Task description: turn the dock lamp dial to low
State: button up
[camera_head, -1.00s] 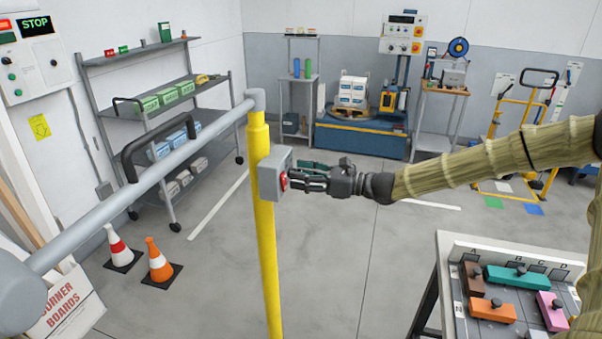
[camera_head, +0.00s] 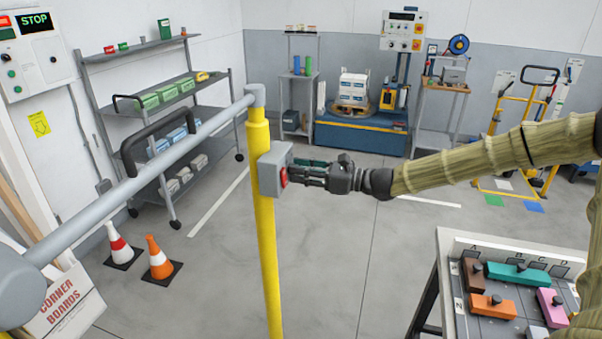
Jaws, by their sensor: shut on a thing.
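The dock lamp dial (camera_head: 284,177) is a red knob on the right-hand face of a grey box (camera_head: 268,174). The box is fixed to a yellow post (camera_head: 266,235). My gripper (camera_head: 293,175) reaches in from the right, about level, with its dark fingers shut on the dial. The fingers hide much of the knob. I cannot read its setting or any marks around it.
A grey barrier arm (camera_head: 190,141) with a black handle runs from the post's top to the lower left. Two cones (camera_head: 160,260) stand on the floor at left. A worktable (camera_head: 445,260) with coloured blocks is at lower right. Open floor lies between.

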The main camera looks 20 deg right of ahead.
jog(key=shift+f+b, duration=0.1)
jog(key=shift+b, duration=0.3)
jog(key=n+b, duration=0.7)
jog(key=b, duration=0.4)
jog(key=n+b, duration=0.7)
jog(key=b, duration=0.4)
jog(key=n+b, duration=0.7)
jog(key=b, duration=0.4)
jog(key=shift+w+d+r, duration=0.15)
jog(key=shift+r, duration=0.1)
jog(key=shift+r+n, duration=0.1)
jog(key=shift+n, duration=0.3)
jog(key=o, duration=1)
jog(key=shift+o, duration=0.2)
